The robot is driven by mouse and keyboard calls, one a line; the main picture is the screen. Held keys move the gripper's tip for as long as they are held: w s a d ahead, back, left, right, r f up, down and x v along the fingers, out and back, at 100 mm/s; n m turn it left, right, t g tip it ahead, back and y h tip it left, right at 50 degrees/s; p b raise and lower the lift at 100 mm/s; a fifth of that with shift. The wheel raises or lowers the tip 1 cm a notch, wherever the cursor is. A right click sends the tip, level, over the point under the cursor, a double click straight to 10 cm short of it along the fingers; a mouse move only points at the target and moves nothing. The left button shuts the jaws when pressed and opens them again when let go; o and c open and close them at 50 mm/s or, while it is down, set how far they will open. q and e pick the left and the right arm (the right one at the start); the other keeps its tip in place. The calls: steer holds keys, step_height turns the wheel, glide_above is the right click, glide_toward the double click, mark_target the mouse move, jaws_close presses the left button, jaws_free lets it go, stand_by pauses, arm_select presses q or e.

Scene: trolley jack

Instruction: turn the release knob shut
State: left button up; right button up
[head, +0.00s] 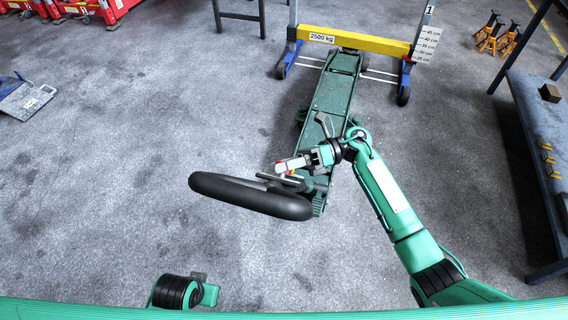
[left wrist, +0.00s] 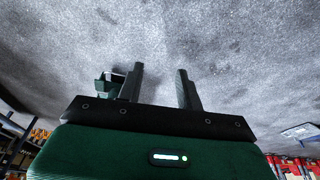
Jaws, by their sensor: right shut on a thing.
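The green trolley jack (head: 327,100) stands on the floor, its far end at the yellow beam. The black padded handle (head: 250,195) is at its near end, close to me. My right gripper (head: 284,172) is at the near end of the jack, just above the handle, and is shut on the release knob. The knob is mostly hidden by the fingers and handle, so its turn cannot be read. My left gripper (left wrist: 160,69) is open and empty in the left wrist view, over bare floor.
The yellow beam (head: 352,41) marked 2500 kg spans blue stands, with a height scale (head: 426,45) at its right. A dark workbench (head: 540,130) stands at the right. Orange axle stands (head: 490,40) are at the back right. The floor at the left is mostly clear.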

arm_select(q)
steer(key=shift+r, duration=0.15)
